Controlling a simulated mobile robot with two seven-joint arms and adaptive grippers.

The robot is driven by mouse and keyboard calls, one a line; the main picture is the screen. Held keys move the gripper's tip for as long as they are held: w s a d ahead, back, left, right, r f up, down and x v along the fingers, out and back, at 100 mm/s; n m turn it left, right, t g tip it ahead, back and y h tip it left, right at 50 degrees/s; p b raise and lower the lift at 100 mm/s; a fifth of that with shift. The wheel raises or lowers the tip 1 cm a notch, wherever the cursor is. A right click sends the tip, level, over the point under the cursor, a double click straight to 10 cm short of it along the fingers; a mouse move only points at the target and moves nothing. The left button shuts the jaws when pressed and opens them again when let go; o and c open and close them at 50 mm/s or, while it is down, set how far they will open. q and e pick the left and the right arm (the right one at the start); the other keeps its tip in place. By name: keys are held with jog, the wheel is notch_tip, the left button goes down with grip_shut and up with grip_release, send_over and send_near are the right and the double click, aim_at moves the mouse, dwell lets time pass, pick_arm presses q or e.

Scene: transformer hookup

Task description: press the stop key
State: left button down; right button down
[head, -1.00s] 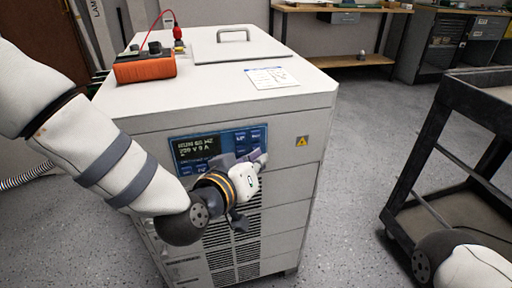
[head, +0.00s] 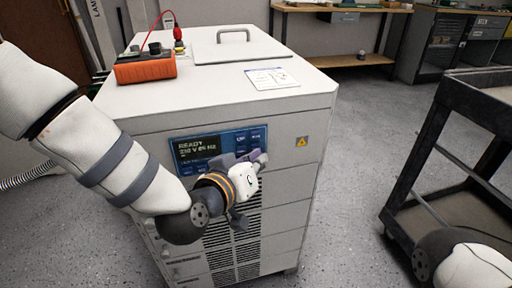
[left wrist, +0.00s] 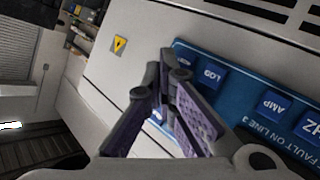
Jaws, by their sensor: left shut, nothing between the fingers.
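The blue control panel (head: 215,143) is on the front of the white cabinet. Its dark display (head: 196,148) shows a READY line with a voltage and frequency line below. In the left wrist view, the panel (left wrist: 250,115) carries blue keys, among them one that seems to read LOG (left wrist: 210,76) and an AMP key (left wrist: 273,106). I cannot make out a stop key; my fingers cover part of the panel. My left gripper (head: 262,158) is shut and empty, its tips at the panel's right end. The tips also show in the left wrist view (left wrist: 167,60); contact cannot be told.
An orange meter (head: 145,67) with a red lead and a paper sheet (head: 271,77) lie on the cabinet top (head: 205,88). A yellow warning label (head: 302,142) is right of the panel. A dark cart (head: 400,190) stands at the right, with open floor between.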

pick_arm(q)
jog(key=shift+s+d, duration=0.15)
jog(key=shift+s, duration=0.4)
pick_arm(e)
jog(key=shift+w+r, duration=0.15)
jog(key=shift+r, duration=0.1)
